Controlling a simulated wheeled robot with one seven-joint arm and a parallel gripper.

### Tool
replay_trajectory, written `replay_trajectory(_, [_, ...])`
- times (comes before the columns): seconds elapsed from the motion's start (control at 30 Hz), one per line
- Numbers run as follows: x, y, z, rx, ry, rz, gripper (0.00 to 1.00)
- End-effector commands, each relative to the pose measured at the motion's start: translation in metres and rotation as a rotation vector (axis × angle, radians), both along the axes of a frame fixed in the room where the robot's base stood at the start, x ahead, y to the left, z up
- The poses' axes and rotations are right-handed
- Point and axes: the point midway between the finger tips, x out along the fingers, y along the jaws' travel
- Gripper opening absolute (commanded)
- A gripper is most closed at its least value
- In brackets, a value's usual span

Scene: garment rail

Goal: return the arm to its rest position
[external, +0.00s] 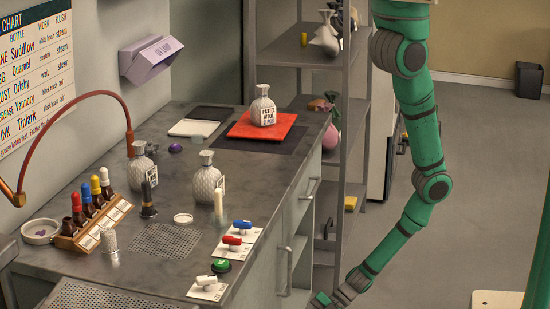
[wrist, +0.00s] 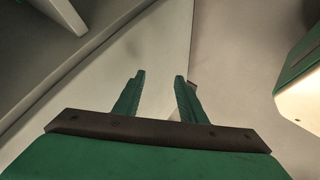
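My green arm hangs down at the right of the external view, in the open space beside the workbench. My gripper (external: 322,301) is at the bottom edge of that view, low by the bench's drawer side and partly cut off. In the wrist view my gripper (wrist: 158,95) shows two green fingers spread apart. Nothing is between them. Pale floor and panel surfaces lie beyond the fingertips.
The workbench (external: 190,255) holds bottles, a dropper rack (external: 95,215) and a red mat (external: 240,125). Its drawer handles (external: 289,270) stick out near my gripper. A metal shelf (external: 290,50) stands behind.

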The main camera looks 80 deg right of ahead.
Motion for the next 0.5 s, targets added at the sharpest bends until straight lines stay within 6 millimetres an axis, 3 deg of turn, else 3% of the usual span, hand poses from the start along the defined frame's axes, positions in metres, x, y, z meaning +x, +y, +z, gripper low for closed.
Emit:
replay_trajectory(0.03, [-0.009, -0.036, -0.004, -0.046, 0.004, -0.051, 0.38])
replay_trajectory(0.2, [-0.041, -0.140, -0.007, -0.193, 0.019, -0.199, 0.38])
replay_trajectory(0.3, [-0.066, -0.191, -0.003, -0.268, 0.031, -0.274, 0.38])
replay_trajectory(0.5, [-0.120, -0.271, 0.022, -0.377, 0.059, -0.421, 0.38])
